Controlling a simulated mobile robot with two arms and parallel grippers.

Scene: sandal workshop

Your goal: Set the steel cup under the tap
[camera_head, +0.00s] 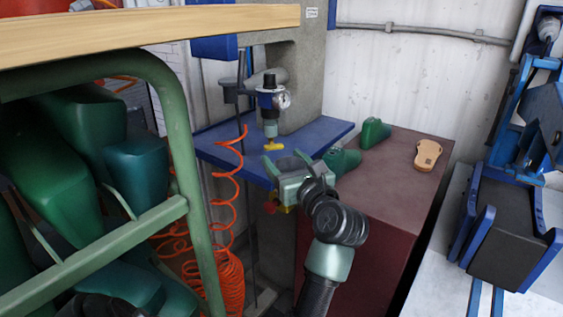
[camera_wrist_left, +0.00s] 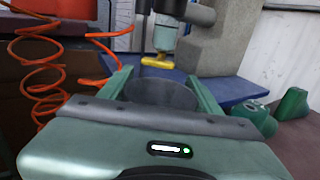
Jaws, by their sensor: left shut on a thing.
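My left gripper (camera_head: 287,161) is shut on the steel cup (camera_wrist_left: 162,93), a dark grey round vessel between its two green fingers in the left wrist view. In the head view the cup (camera_head: 288,165) is small and mostly hidden by the gripper. The tap (camera_head: 274,146) has a yellow handle and hangs below a regulator with a round gauge. In the left wrist view the tap (camera_wrist_left: 157,61) is just beyond and above the cup, apart from it. My right gripper is not in view.
A blue shelf (camera_head: 325,132) lies beneath the tap. Green shoe lasts (camera_head: 344,162) and a tan sandal sole (camera_head: 427,154) lie on the dark red cabinet (camera_head: 395,190). A coiled orange hose (camera_head: 222,200) hangs left of the gripper, beside a green rack (camera_head: 180,130).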

